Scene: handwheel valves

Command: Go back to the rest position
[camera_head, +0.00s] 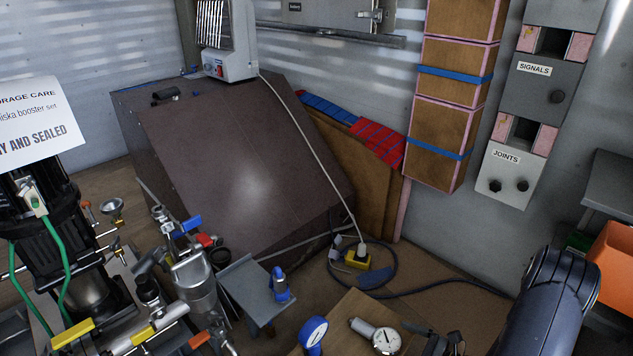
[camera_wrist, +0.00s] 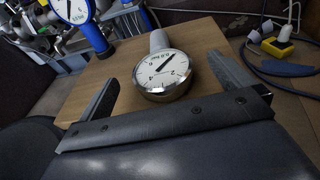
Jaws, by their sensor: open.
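My gripper (camera_wrist: 162,67) is open in the wrist view, one finger at each side. A round white-faced gauge (camera_wrist: 163,73) with a metal rim shows between the two fingers, on a wooden board or box top (camera_wrist: 100,68). Neither finger visibly touches the gauge. The same gauge (camera_head: 386,340) is at the bottom of the head view, where my arm comes in from the lower right. The gripper end there is dark, partly cut off by the bottom edge, just right of the gauge.
Pipes and valves with coloured handles (camera_head: 190,270) crowd the lower left. A black cable (camera_head: 440,289) lies on the floor behind the board. An orange bin (camera_head: 612,265) stands at the right.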

